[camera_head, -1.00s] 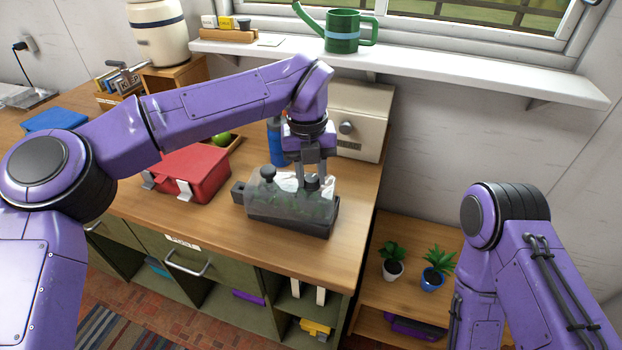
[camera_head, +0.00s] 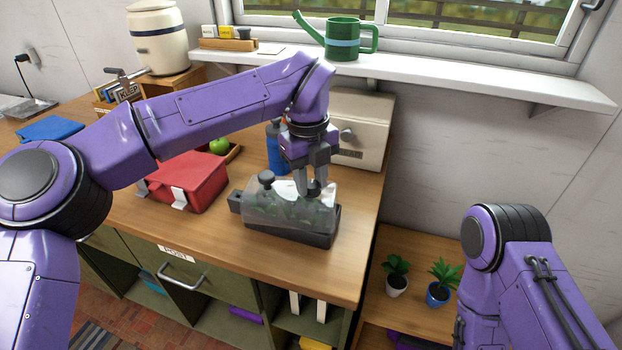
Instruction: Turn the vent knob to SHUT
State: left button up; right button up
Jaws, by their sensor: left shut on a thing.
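A clear-lidded tub with a dark base (camera_head: 288,232) stands on the wooden counter, with leafy green contents showing through its lid. Two dark knobs sit on top. The left knob (camera_head: 266,178) is free. My left gripper (camera_head: 309,188) points down from above, its fingers shut around the right knob (camera_head: 314,189), which they partly hide. Any SHUT marking is too small to read. My right arm (camera_head: 510,260) comes in at the lower right; its gripper is out of view.
A red box (camera_head: 187,182) lies left of the tub. A blue bottle (camera_head: 278,150) and a cream box with a grey knob (camera_head: 365,125) stand behind it. Two potted plants (camera_head: 396,275) are on a lower shelf at right. The counter's front strip is clear.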

aim_at(309, 185)
pick_arm(q)
jog(key=o, duration=1)
jog(key=shift+o, duration=0.2)
notch_tip(309, 185, up, 11)
jog(key=shift+s+a+f, duration=0.15)
jog(key=shift+a+f, duration=0.05)
